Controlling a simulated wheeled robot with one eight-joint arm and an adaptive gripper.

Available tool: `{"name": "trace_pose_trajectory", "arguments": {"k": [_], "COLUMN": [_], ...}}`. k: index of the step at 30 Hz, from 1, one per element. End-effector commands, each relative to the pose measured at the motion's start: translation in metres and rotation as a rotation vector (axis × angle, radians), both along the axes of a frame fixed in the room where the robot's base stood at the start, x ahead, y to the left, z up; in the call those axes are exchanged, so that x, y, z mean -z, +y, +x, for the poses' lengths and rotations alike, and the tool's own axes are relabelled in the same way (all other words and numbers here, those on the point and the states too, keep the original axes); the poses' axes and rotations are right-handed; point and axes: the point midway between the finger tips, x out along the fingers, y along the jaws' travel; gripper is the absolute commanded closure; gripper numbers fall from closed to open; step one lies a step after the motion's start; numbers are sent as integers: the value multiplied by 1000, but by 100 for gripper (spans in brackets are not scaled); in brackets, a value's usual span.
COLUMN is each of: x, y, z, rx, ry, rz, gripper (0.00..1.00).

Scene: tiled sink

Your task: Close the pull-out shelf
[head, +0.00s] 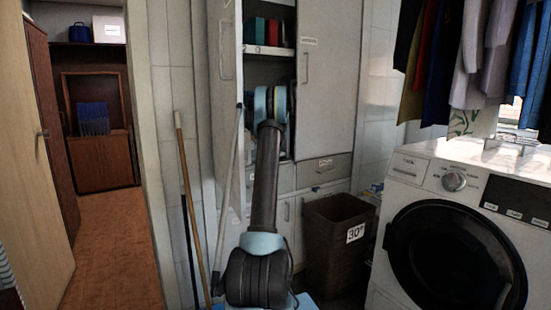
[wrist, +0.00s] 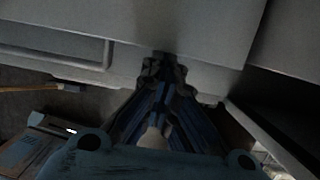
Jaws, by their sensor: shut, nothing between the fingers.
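A tall grey-white cabinet (head: 325,90) stands in the middle of the head view, with its left side open. Inside, a pale shelf (head: 268,50) carries coloured items. I cannot tell for sure which part is the pull-out shelf, or how far out it is. My arm reaches up into the open side and hides much of the lower interior. My gripper is hidden in the head view. In the wrist view my gripper (wrist: 163,62) is shut and empty, its fingertips at the lower edge of a pale grey panel (wrist: 190,30). Whether they touch it is unclear.
A closed drawer (head: 323,168) sits low in the cabinet. A brown bin (head: 338,235) and a washing machine (head: 460,230) stand to the right, with clothes hanging above. A broom handle (head: 190,200) leans at the left. The corridor floor (head: 115,250) looks clear.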

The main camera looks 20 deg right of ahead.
Motion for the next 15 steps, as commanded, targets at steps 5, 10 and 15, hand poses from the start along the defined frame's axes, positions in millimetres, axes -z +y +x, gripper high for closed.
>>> {"name": "trace_pose_trajectory", "arguments": {"k": [5, 10, 15], "x": [0, 0, -1], "y": [-1, -2, -2], "z": [10, 13, 14], "rx": [2, 3, 3], "ry": [0, -2, -5], "rz": [0, 0, 0], "gripper": [100, 100, 100]}}
